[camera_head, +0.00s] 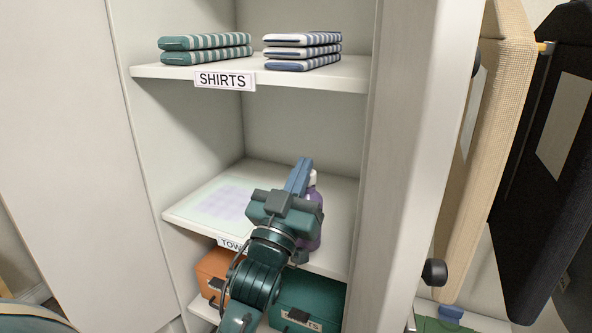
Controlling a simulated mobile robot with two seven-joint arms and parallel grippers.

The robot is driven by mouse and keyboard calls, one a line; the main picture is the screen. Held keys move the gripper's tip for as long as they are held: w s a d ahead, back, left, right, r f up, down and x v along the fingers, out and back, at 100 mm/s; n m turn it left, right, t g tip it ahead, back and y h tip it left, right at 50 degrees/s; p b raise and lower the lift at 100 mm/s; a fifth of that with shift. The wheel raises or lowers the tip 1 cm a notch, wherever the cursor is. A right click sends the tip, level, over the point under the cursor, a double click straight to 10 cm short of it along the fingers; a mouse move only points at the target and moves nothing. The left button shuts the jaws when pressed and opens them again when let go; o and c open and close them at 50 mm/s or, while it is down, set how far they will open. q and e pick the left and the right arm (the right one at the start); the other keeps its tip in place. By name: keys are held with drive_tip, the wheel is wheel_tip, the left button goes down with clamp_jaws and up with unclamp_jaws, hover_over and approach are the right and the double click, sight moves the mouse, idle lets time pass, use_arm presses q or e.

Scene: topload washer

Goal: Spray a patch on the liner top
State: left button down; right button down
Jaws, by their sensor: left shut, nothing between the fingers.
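My left gripper (303,163) reaches into the cabinet over the middle shelf (335,235), its blue fingers shut with nothing between them. A purple bottle (313,215) with a white top stands on this shelf, just behind and to the right of the gripper. The gripper hides much of it, and I cannot tell whether they touch. A pale lilac checked liner (222,199) lies flat on the left part of the same shelf, left of the gripper. Its right end is partly hidden by the gripper.
Folded green-striped shirts (205,48) and blue-striped shirts (302,50) lie on the upper shelf. An orange box (212,272) and a green box (312,298) sit below. The open cabinet door (425,130) and hanging boards (490,150) bound the right side.

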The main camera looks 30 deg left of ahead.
use_arm(q)
drive_tip(key=shift+f, duration=0.4)
use_arm(e)
drive_tip(key=shift+s+d+r, duration=0.15)
drive_tip(key=shift+s+r, duration=0.1)
